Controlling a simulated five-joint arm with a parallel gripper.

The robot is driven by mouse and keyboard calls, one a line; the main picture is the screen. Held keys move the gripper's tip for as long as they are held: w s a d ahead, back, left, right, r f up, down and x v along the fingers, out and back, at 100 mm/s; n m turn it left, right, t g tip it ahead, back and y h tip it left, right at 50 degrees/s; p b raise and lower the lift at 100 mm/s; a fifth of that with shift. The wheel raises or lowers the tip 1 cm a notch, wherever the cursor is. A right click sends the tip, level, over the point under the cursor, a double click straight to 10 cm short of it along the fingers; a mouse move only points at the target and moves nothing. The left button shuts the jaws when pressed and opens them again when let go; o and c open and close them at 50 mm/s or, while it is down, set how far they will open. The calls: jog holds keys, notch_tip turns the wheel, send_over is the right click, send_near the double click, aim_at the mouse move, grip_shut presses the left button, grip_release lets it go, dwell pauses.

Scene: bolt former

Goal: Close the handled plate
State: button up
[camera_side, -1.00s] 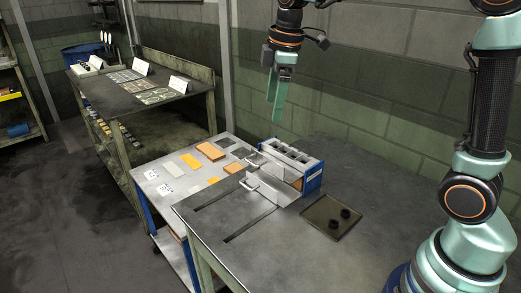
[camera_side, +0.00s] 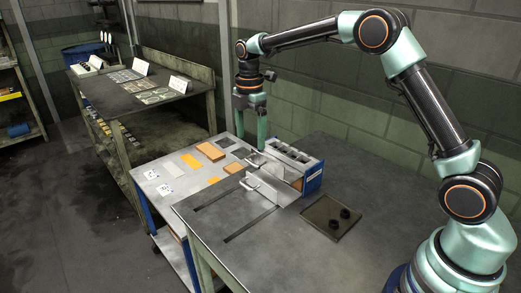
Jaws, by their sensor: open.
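The bolt former (camera_side: 312,176) is a grey block with blue ends and a row of openings on top, at the middle of the metal table. Two grey metal plates with bar handles are in front of it. The nearer handled plate (camera_side: 273,191) has its handle toward the left. The farther handled plate (camera_side: 279,167) is close to the block, its handle also on the left. My gripper (camera_side: 251,142) points down with its fingers apart, at the back left of the block near the farther handle. I cannot tell whether a finger touches that handle. Nothing shows between the fingers.
A lower side table (camera_side: 187,199) holds orange, yellow and grey pieces. A block wall stands behind.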

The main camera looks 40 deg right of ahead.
aim_at(251, 155)
notch_tip(251, 155, down, 7)
jog(key=shift+r, duration=0.1)
dwell(0.3)
